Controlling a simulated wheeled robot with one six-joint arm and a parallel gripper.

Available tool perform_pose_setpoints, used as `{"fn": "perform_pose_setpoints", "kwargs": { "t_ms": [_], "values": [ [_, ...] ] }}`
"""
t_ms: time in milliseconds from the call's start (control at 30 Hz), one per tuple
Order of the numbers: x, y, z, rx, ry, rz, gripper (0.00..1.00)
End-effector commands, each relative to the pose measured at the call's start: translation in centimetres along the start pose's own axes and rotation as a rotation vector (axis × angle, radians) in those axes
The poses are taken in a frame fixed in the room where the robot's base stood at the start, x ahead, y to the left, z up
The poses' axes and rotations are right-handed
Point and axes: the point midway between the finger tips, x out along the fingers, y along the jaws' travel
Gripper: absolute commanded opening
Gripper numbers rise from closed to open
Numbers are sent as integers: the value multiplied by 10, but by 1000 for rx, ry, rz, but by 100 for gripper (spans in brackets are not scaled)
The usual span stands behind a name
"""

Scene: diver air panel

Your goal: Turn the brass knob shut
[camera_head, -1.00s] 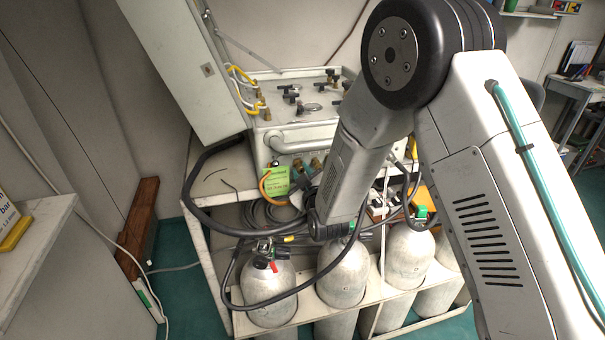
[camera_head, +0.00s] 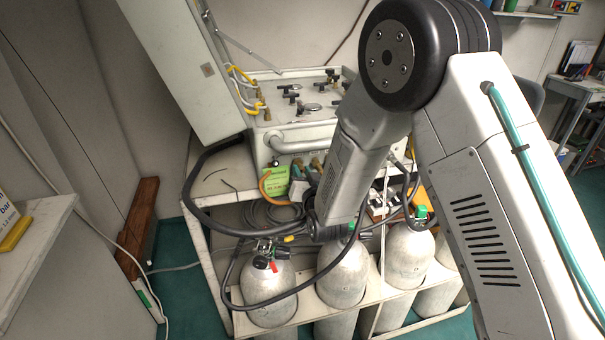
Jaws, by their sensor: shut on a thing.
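The white air panel (camera_head: 340,130) stands on a shelf, with brass fittings (camera_head: 316,162) low on its front face. My forearm reaches down in front of it, and my wrist (camera_head: 322,228) is bent toward the panel. My gripper (camera_head: 301,184) shows only in part, small and dark-edged, just below the fittings and beside the green tag. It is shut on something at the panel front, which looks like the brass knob. The knob itself is mostly hidden by the gripper and forearm, so its angle cannot be told.
Several grey cylinders (camera_head: 268,290) stand in a rack below the panel. A thick black hose (camera_head: 196,190) loops at left, and thinner cables hang around my wrist. The open panel door (camera_head: 185,70) stands at upper left.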

Motion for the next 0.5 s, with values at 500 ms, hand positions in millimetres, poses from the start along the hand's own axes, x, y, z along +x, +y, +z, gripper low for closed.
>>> {"fn": "perform_pose_setpoints", "kwargs": {
  "t_ms": [500],
  "values": [
    [0,0,0,393,7,7,0]
  ]
}}
